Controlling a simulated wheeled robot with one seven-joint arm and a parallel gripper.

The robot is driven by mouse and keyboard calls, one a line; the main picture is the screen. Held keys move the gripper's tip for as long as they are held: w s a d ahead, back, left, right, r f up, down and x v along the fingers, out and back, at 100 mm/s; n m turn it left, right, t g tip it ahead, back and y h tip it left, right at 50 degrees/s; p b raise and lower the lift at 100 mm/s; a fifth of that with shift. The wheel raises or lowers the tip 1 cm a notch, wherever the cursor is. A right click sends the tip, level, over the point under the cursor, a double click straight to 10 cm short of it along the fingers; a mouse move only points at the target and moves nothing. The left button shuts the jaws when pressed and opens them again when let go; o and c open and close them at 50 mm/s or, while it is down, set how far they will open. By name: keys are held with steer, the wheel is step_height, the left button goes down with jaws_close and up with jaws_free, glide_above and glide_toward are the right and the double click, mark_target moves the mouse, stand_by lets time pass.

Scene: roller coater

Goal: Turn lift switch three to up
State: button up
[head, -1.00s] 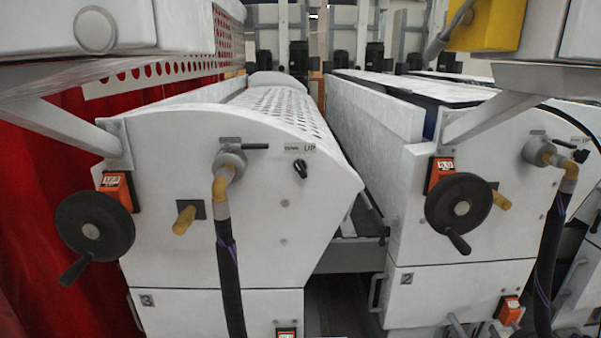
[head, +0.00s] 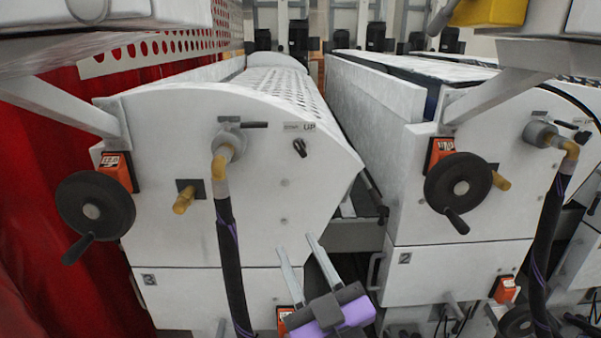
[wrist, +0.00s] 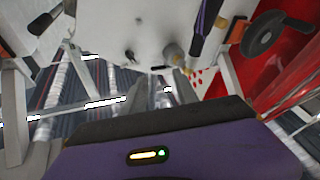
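A small black rotary switch (head: 300,148) sits on the white end panel of the left machine (head: 160,130), under a label (head: 300,127) with DOWN on its left and UP on its right. Its bar appears to slant from upper left to lower right. It also shows in the wrist view (wrist: 130,55). A similar black switch (head: 582,137) is on the right machine at the right edge.
A dark hose (head: 228,260) with a yellow elbow hangs left of the switch. A black handwheel (head: 95,205) is farther left, another handwheel (head: 458,183) on the right machine. A narrow gap separates the machines. A red curtain (head: 45,250) hangs at left.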

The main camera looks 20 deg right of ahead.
steer(key=w+d+r+m+h, duration=0.1)
steer(key=w+r+h, duration=0.4)
steer(key=w+r, duration=0.75)
steer(key=m+g+h, duration=0.1)
steer(key=g+h, duration=0.1)
steer(key=g, duration=0.2)
glide_toward(300, 151)
steer(key=w, duration=0.2)
steer(key=x, duration=0.2)
steer(key=p+x, duration=0.1)
steer(key=x, duration=0.1)
steer(key=p+x, duration=0.1)
steer(key=x, duration=0.2)
steer(key=shift+d, duration=0.35)
jaws_close()
